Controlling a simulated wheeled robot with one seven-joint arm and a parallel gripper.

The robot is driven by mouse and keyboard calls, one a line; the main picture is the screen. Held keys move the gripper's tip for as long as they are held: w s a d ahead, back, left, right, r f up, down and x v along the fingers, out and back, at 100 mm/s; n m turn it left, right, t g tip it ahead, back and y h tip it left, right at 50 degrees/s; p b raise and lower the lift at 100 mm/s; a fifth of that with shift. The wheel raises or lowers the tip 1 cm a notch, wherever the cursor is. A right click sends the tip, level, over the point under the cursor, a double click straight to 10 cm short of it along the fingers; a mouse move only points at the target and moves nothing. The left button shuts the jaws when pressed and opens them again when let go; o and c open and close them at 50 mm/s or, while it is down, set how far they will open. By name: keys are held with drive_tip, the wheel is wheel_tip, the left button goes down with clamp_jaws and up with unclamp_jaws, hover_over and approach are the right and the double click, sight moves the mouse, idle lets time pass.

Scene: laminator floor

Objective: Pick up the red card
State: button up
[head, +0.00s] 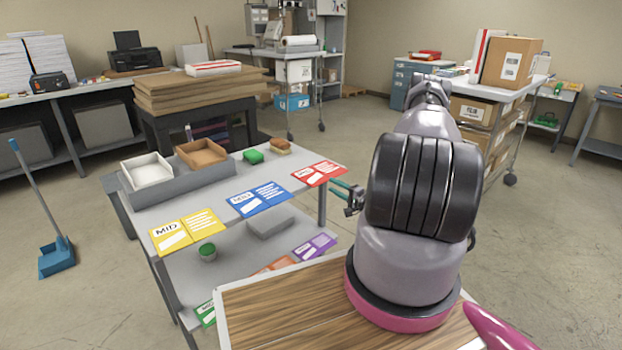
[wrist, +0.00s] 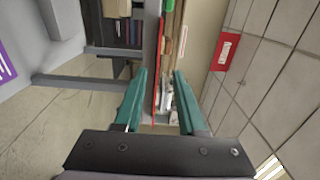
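The red card (head: 319,173) with white print lies flat at the right end of the grey tabletop, at its edge. In the wrist view it appears to be the thin red strip (wrist: 159,55), seen nearly edge-on. My gripper (head: 336,187) is just right of the card, near the table edge, with its teal fingers pointing towards it. In the wrist view my gripper (wrist: 160,76) is open, and the strip runs along the gap between the fingers. No contact shows. I cannot tell how far the card reaches between the fingertips.
A blue card (head: 259,199) and a yellow card (head: 187,231) lie farther left on the table (head: 200,192). The lower shelf holds a purple card (head: 315,246).

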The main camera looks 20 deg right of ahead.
sight(326, 181)
drive_tip(key=shift+x, duration=2.7)
drive_tip(key=shift+d+f, duration=0.15)
drive_tip(key=shift+d, duration=0.05)
clamp_jaws()
